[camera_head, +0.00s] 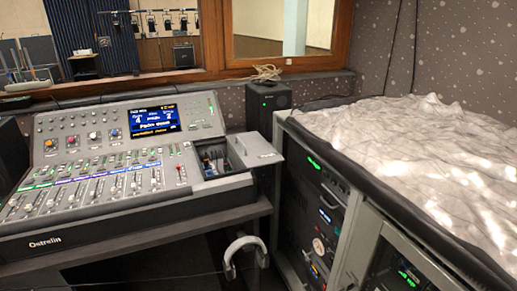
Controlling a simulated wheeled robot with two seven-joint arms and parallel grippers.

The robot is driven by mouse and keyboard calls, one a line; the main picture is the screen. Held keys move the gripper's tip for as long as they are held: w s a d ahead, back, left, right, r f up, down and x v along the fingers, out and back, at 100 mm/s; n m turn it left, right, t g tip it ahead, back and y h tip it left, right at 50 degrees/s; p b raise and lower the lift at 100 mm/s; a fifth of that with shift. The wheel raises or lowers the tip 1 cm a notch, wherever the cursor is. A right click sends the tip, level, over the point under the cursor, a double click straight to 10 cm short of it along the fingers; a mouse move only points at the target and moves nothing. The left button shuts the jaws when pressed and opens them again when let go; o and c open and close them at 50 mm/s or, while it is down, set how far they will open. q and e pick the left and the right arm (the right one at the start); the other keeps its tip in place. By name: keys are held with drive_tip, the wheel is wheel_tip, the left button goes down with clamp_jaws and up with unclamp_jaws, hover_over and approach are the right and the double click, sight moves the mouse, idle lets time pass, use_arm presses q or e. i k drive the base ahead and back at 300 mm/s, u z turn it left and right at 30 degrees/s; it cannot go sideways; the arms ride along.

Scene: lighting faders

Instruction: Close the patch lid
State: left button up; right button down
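The lighting console (110,165) stands on a dark desk at the left. At its right end is an open patch compartment (208,178) with small dark, blue and light parts inside. The grey patch lid (255,151) stands open at the right side of this compartment, away from the opening. Neither of my grippers is in view.
A rack cabinet (354,226) stands close to the right, topped by a crumpled pale cover (440,155). A black speaker (266,99) stands behind the lid. White headphones (245,254) hang below the desk's front edge (150,232). The space above the console is clear.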

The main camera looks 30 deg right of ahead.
sight(260, 153)
drive_tip(key=u, duration=0.25)
drive_tip(key=i, duration=1)
drive_tip(key=z, duration=0.5)
